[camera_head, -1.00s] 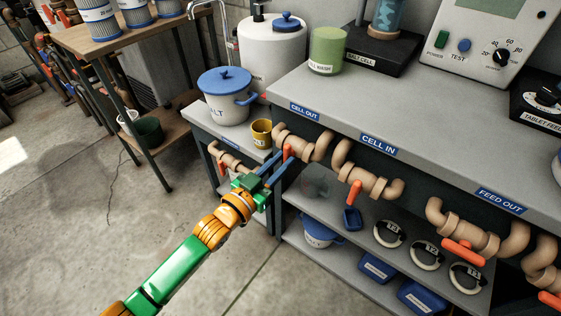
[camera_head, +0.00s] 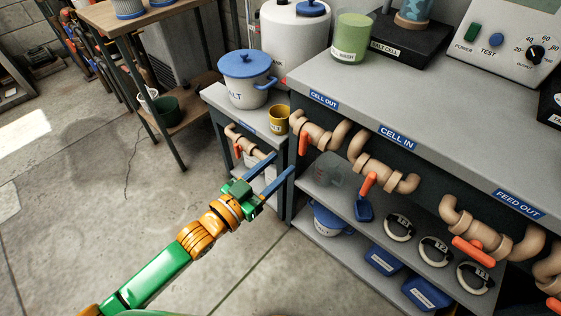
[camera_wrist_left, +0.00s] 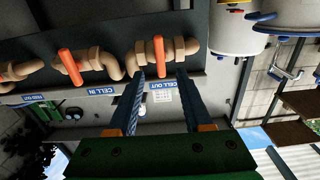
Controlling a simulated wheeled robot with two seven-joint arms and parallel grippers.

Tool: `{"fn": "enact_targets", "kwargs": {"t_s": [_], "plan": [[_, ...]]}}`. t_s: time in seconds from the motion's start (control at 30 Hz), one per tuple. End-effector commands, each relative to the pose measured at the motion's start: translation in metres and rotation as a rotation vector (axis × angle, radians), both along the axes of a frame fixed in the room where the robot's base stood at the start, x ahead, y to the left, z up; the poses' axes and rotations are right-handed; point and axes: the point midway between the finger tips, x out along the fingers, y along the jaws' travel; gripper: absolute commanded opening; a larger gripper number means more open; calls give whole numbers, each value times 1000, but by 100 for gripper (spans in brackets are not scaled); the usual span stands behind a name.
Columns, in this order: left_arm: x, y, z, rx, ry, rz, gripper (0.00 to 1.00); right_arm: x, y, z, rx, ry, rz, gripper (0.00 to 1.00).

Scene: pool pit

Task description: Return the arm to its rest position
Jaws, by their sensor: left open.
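My left arm, green and orange, reaches in from the lower left in the head view. Its gripper (camera_head: 284,163) is open, with two blue fingers apart and nothing between them. The fingertips are left of and below the orange CELL OUT valve handle (camera_head: 304,143), apart from it. In the left wrist view the open fingers (camera_wrist_left: 160,75) point toward the beige pipes, with an orange handle (camera_wrist_left: 163,58) seen between their tips. My right gripper is not in view.
The grey bench (camera_head: 440,110) with its pipes and shelves fills the right. A CELL IN handle (camera_head: 369,184) and FEED OUT handle (camera_head: 474,251) stick out. A salt pot (camera_head: 245,85) and yellow cup (camera_head: 278,120) stand on a lower stand. Open floor (camera_head: 100,200) lies left.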

Motion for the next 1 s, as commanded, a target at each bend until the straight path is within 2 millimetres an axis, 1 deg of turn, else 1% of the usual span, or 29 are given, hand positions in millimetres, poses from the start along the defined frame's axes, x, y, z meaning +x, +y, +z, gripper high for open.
{"fn": "enact_targets", "kwargs": {"t_s": [0.2,0.27,0.33,0.37,0.4,0.47,0.5,0.57,0.6,0.67,0.7,0.77,0.8,0.83,0.87,0.9,0.97,1.0], "plan": [[0,0,-1,1,2,2,50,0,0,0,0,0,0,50],[3,4,-11,13,21,18,50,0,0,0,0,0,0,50],[9,19,-44,55,89,75,50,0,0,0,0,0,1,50],[10,29,-67,84,136,110,50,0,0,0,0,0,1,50],[8,44,-103,128,212,161,50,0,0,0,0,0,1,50],[-4,70,-162,204,344,235,50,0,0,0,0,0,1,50],[-20,85,-199,250,439,278,50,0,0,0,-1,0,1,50],[-51,106,-251,318,576,327,50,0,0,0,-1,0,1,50],[-76,117,-281,359,668,351,50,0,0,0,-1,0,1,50],[-115,129,-319,413,793,375,50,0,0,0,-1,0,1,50],[-143,135,-339,445,872,386,50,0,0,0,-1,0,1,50],[-183,141,-363,486,979,391,50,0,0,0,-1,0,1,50],[-209,143,-376,508,1046,392,50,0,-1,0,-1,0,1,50],[-228,144,-384,526,1095,390,50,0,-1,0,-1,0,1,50],[-248,145,-391,542,1141,388,50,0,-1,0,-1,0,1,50],[-273,145,-399,562,1201,382,50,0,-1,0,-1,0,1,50],[-311,144,-408,587,1290,372,50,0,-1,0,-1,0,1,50],[-336,142,-412,604,1348,361,50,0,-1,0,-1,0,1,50]]}}
